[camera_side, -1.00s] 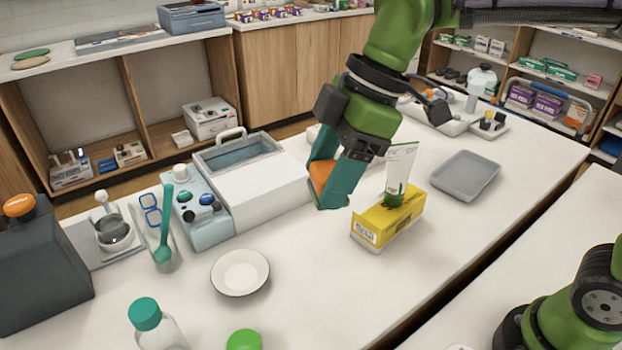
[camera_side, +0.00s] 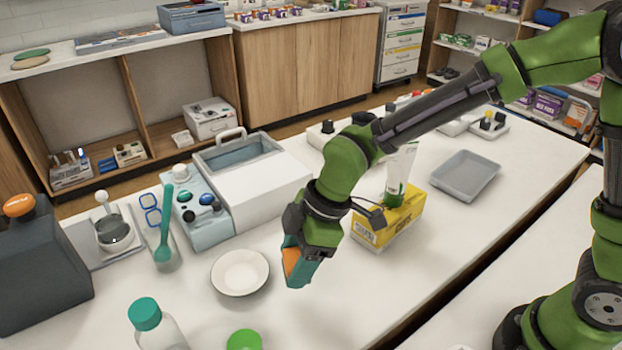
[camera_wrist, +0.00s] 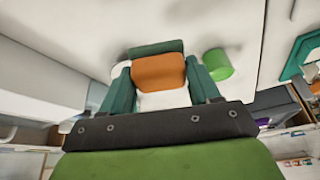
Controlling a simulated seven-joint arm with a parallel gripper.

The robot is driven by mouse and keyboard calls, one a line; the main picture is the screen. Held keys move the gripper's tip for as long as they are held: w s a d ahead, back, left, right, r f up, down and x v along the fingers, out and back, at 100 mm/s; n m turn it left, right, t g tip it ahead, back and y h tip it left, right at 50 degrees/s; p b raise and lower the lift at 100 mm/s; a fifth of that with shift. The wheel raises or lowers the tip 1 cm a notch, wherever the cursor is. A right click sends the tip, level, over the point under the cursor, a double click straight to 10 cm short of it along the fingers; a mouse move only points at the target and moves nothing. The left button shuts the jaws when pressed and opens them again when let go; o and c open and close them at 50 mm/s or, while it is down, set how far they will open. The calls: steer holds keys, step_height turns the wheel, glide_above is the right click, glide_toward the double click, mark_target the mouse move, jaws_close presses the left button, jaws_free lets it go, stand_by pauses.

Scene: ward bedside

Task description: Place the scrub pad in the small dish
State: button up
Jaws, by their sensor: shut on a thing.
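The scrub pad (camera_side: 291,264) is orange with a green layer. It also shows in the wrist view (camera_wrist: 158,72), between the two teal fingers. My gripper (camera_side: 298,272) is shut on the pad and holds it above the table, just right of the small dish. In the wrist view my gripper (camera_wrist: 160,85) has a finger on each side of the pad. The small dish (camera_side: 240,272) is white, round and shallow with a thin dark rim. It looks empty in the side view. In the wrist view a white shape behind the pad may be the dish, but it is mostly hidden.
A green-lidded item (camera_side: 244,340) and a teal-capped bottle (camera_side: 146,318) stand in front of the dish. A white box (camera_side: 265,188) is behind it. A yellow carton (camera_side: 400,215) and grey tray (camera_side: 466,175) lie to the right. The table's right front is clear.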

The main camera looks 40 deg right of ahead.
steer(key=w+a, duration=0.2)
steer(key=w, duration=0.1)
steer(key=w+a, duration=0.2)
steer(key=w+a+f, duration=0.1)
steer(key=w+a, duration=0.2)
steer(key=shift+w+f, duration=0.1)
steer(key=shift+w, duration=0.25)
steer(key=shift+f, duration=1.7)
steer(key=shift+f, duration=0.3)
steer(key=o, duration=1.1)
steer(key=shift+c, duration=0.2)
steer(key=shift+r, duration=0.1)
